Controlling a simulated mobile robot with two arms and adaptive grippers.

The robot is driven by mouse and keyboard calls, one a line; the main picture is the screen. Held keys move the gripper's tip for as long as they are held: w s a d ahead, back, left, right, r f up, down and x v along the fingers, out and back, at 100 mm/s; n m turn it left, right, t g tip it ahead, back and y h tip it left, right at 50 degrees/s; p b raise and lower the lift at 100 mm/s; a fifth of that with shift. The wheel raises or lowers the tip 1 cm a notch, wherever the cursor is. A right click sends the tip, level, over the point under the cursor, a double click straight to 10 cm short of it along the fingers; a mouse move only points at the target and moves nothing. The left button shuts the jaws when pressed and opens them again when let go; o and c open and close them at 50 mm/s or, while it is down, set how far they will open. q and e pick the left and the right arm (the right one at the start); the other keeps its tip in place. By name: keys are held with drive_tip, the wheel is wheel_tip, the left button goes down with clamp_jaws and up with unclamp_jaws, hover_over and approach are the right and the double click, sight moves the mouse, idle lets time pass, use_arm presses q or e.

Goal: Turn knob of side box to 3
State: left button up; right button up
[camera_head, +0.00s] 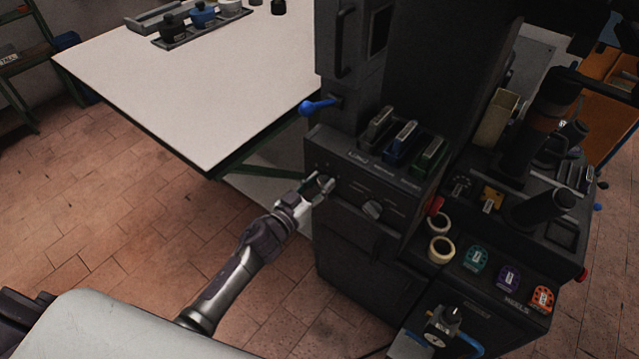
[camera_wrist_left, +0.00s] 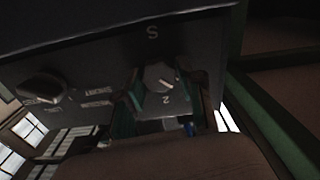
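The side box (camera_head: 345,205) is the dark front housing of the machine, in the middle of the head view. My left gripper (camera_head: 318,187) is at the left of its front panel, and its fingers hide most of the knob there. In the left wrist view the round grey knob (camera_wrist_left: 159,77) sits between my two green-padded fingers (camera_wrist_left: 166,100), which stand apart on either side of it. Gaps show beside the knob, wider on the right. A white pointer mark is on the knob, and a "2" and an S-like mark show on the panel around it. My right gripper is not seen.
A second knob (camera_head: 373,209) is to the right on the same panel, also seen in the left wrist view (camera_wrist_left: 41,88). A blue-ended lever (camera_head: 318,107) juts out above the box. A white table (camera_head: 200,95) stands behind left. Tape rolls (camera_head: 440,249) lie at right.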

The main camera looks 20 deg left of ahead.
use_arm(q)
drive_tip(key=c, duration=0.5)
clamp_jaws()
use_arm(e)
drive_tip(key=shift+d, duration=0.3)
